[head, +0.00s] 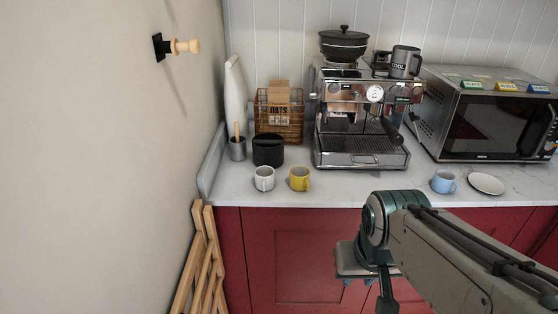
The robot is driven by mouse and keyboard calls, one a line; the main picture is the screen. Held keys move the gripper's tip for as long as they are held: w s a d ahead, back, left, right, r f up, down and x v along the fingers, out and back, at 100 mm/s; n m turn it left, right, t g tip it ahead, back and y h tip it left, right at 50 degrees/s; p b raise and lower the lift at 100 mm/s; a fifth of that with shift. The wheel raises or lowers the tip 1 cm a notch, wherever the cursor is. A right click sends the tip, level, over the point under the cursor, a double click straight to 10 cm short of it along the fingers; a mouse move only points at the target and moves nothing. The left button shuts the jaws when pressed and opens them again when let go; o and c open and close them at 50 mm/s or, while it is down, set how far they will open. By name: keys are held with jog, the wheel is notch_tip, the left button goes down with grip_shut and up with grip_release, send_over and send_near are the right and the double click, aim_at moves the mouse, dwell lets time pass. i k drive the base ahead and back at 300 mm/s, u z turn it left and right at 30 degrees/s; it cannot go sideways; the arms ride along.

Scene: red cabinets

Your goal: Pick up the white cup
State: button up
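The white cup (264,179) stands upright on the marble counter, near its front edge at the left, with its handle towards the upper left or hidden; I cannot tell which. A yellow cup (299,179) stands just to its right. My gripper (362,282) is low in front of the red cabinets, below the counter's front edge, to the right of the white cup and apart from it. Its fingers are mostly hidden behind my arm and wrist, so I cannot see whether it is open or shut.
A black canister (268,150) stands right behind the white cup. An espresso machine (361,120) stands at the back, with a microwave (493,115) to its right. A blue cup (444,181) and a white plate (486,183) are at the right. A wooden rack (201,262) leans at the left wall.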

aim_at(264, 176)
jog(key=u, duration=0.45)
jog(key=i, duration=0.95)
jog(key=z, duration=0.45)
